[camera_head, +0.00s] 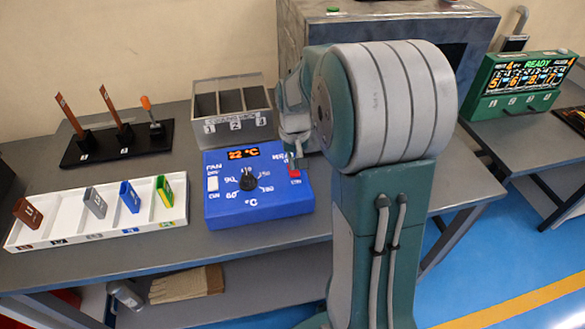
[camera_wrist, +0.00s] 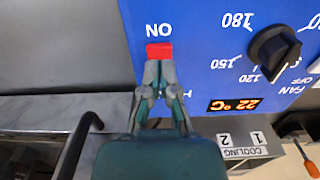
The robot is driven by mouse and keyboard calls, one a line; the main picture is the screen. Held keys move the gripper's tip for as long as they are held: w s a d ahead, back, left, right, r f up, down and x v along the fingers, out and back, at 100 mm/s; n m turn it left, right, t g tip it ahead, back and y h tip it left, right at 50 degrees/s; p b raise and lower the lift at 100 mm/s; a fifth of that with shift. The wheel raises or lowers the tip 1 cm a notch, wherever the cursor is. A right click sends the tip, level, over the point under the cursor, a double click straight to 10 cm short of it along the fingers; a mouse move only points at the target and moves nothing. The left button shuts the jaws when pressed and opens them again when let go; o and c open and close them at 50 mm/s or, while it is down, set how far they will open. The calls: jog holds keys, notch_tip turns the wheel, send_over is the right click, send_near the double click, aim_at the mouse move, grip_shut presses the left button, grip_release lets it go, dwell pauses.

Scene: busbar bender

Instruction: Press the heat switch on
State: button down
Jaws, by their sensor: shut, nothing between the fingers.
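The blue control box (camera_head: 232,212) sits on the table, with an orange "22 °C" display (camera_head: 243,153) and a black dial (camera_head: 249,180). The red heat switch (camera_head: 294,174) is at its right side. In the wrist view the box appears upside down, with the red switch (camera_wrist: 159,53) beside the "ON" lettering. My gripper (camera_wrist: 158,66) is shut and empty, its fingertips right at the switch's edge nearest the display side. I cannot tell whether they touch it. In the head view my gripper (camera_head: 297,160) is partly hidden by my arm.
A grey cooling rack (camera_head: 235,133) with numbered slots stands right behind the box. A white tray (camera_head: 95,235) with coloured blocks is to the left. A black stand (camera_head: 115,148) with upright tools is behind the tray. A green "READY" panel (camera_head: 520,85) is far right.

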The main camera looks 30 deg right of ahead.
aim_at(294, 173)
jog(key=shift+f, duration=0.95)
dwell(0.6)
jog(key=shift+r, duration=3.55)
jog(key=s+a+r+n+t, duration=0.1)
jog(key=s+a+r, duration=0.3)
jog(key=s, duration=0.5)
jog(key=s+a+r+n+t, duration=0.2)
jog(key=s+a+r+t, duration=0.2)
jog(key=s+a, duration=0.4)
jog(key=shift+s+a+r+t, duration=0.15)
jog(key=shift+s+a+t, duration=0.2)
jog(key=shift+s, duration=0.75)
